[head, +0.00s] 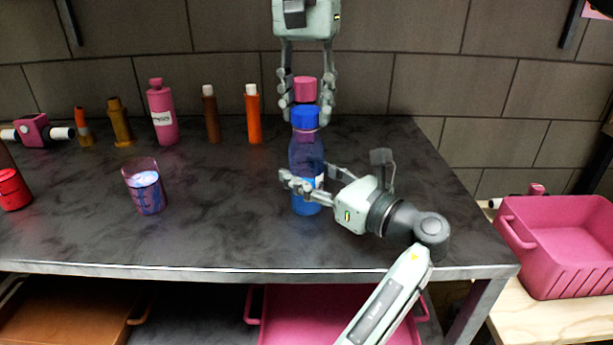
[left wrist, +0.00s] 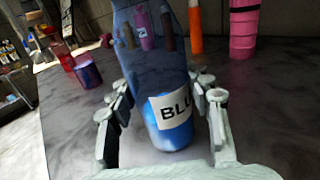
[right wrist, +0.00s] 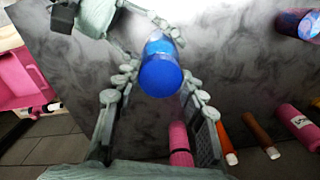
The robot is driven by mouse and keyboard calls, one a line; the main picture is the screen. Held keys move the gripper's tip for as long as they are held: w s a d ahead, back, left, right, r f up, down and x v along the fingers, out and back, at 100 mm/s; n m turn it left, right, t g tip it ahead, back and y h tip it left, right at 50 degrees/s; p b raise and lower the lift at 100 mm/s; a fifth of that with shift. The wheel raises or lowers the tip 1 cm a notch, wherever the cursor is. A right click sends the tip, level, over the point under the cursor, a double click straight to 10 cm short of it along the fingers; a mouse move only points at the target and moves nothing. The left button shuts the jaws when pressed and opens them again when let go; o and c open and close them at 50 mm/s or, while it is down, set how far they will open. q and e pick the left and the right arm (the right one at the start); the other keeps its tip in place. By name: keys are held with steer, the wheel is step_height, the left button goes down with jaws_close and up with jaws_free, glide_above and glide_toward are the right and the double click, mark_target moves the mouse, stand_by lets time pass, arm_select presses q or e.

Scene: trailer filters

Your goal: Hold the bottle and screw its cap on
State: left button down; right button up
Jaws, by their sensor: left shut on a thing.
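The translucent blue bottle (head: 305,158) with a white label stands upright near the middle right of the table. It also shows in the left wrist view (left wrist: 170,125). A blue cap (head: 305,117) sits on its top; how far it is screwed on cannot be told. My left gripper (head: 304,184) is shut on the bottle's lower body, with a finger on each side in the left wrist view. My right gripper (head: 307,112) comes down from above, open and empty. In the right wrist view its fingers stand on either side of the blue cap (right wrist: 160,78), seemingly apart from it.
A pink bottle (right wrist: 180,145) stands behind the blue bottle. Orange (head: 254,118), brown (head: 211,118) and pink (head: 163,115) bottles stand along the back. A glass (head: 146,188) stands on the left. A pink crate (head: 560,243) is beyond the table's right edge. The front is clear.

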steer(key=c, duration=0.4)
steer(key=shift+o, duration=0.2)
steer(key=m, duration=1.7)
steer(key=shift+m, duration=0.3)
steer(key=m, duration=1.6)
steer(key=shift+m, duration=0.3)
steer(key=o, duration=1.4)
steer(key=shift+c, duration=0.2)
